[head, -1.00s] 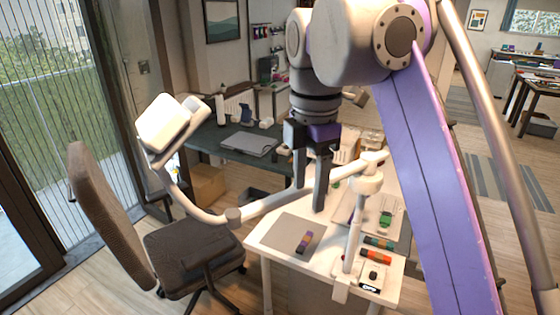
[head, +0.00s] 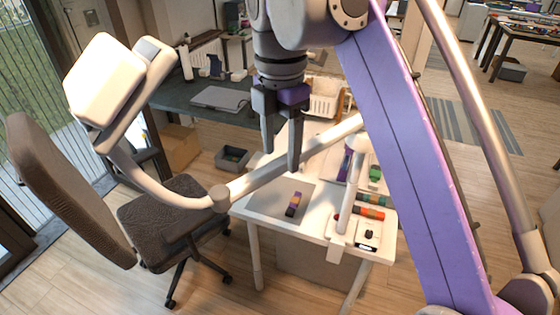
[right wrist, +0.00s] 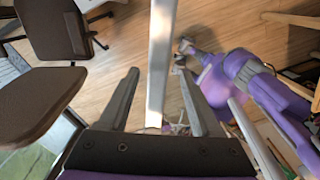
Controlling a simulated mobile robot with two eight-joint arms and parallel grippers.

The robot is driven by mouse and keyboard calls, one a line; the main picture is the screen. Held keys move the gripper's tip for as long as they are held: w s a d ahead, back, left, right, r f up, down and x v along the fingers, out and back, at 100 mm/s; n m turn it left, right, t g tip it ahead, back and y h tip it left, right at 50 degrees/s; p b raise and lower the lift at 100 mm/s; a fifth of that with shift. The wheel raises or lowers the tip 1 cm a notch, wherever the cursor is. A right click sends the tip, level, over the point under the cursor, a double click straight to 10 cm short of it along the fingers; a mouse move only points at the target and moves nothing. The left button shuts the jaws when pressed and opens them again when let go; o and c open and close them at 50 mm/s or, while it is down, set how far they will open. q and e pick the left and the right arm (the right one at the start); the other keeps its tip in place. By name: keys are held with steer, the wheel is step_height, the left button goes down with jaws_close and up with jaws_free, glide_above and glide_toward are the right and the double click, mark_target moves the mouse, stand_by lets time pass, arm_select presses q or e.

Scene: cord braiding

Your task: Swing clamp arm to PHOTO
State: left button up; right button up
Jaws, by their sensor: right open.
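The white clamp arm (head: 268,174) reaches left from its post (head: 345,205), which is fixed at the white table's front edge. It passes an elbow joint (head: 220,197) and curves up to a white panel head (head: 105,80) above the chair. My right gripper (head: 281,160) points down at the bar with its fingers apart. In the right wrist view a pale bar (right wrist: 161,65) runs between the fingers of this gripper (right wrist: 156,88); contact cannot be made out. A small label (head: 367,247) by the post is unreadable. My left gripper is not seen.
An office chair (head: 165,222) stands below the panel head. The white table (head: 255,205) holds a grey mat (head: 268,200) with a purple and orange piece (head: 294,204), and several coloured cord rolls (head: 370,213). A dark desk (head: 185,95) stands behind.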

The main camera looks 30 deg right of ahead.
steer(key=shift+w+f, duration=0.1)
steer(key=shift+f, duration=0.7)
jaws_close()
stand_by(0.9)
